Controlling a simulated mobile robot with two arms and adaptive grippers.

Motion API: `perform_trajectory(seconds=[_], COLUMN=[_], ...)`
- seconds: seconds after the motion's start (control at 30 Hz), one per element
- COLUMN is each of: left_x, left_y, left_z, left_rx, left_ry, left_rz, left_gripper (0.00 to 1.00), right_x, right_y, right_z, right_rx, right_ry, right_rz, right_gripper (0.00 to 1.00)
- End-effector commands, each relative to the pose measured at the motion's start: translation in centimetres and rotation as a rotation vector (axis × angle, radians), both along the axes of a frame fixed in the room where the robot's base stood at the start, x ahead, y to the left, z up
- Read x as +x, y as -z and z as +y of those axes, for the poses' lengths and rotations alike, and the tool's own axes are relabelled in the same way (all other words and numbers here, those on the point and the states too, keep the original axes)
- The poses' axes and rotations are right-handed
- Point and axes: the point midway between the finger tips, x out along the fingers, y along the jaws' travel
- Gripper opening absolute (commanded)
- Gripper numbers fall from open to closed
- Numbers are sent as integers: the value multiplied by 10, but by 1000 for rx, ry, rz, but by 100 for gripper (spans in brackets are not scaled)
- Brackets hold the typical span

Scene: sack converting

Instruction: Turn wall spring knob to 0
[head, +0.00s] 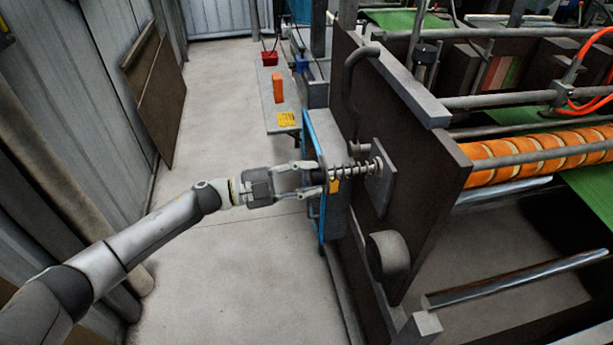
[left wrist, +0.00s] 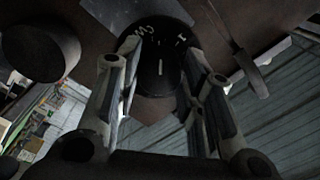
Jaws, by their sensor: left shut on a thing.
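The wall spring knob (head: 321,176) is a dark cap at the free end of a coil spring (head: 354,170) on the side plate of the machine. My left gripper (head: 318,178) reaches it from the left and is shut on it, one finger on each side. In the left wrist view the knob (left wrist: 160,72) is a black round face between the fingers (left wrist: 161,88). It has a white pointer line, a 1-like mark at upper right and another mark at upper left that I cannot read surely. No 0 can be made out. My right gripper is not in view.
The dark machine plate (head: 398,112) stands just right of the knob, with a round dark boss (head: 388,254) below. An orange-banded roller (head: 540,153) lies beyond. A grey bench (head: 270,108) with an orange object (head: 278,87) stands behind. Floor at left is clear.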

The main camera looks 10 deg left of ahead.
Motion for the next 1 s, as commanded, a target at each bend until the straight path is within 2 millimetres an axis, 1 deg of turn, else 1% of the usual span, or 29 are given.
perform_trajectory(seconds=[0.13, 0.17, 0.3, 0.33, 0.57, 0.63, 0.73, 0.87, 1.0], left_x=[0, 0, 0, 0, 0, 0, -2, -9, -20], left_y=[1, 1, 1, 1, 0, 1, 1, 2, 4], left_z=[0, 0, 0, 0, 0, 1, 7, 26, 56], left_rx=[1, 1, 1, 1, 1, 2, 2, 4, 5], left_ry=[-2, -2, -2, -1, -1, 0, -2, -2, -4], left_rz=[0, 0, 0, -1, -1, 0, 1, 1, 2], left_gripper=[12, 37, 55, 57, 57, 57, 57, 57, 57], right_x=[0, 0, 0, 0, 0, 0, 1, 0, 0], right_y=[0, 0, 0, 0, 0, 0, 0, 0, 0], right_z=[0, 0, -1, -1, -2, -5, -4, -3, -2], right_rx=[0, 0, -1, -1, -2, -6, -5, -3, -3], right_ry=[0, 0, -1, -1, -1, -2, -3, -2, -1], right_rz=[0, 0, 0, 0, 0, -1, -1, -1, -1], right_gripper=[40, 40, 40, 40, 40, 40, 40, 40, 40])
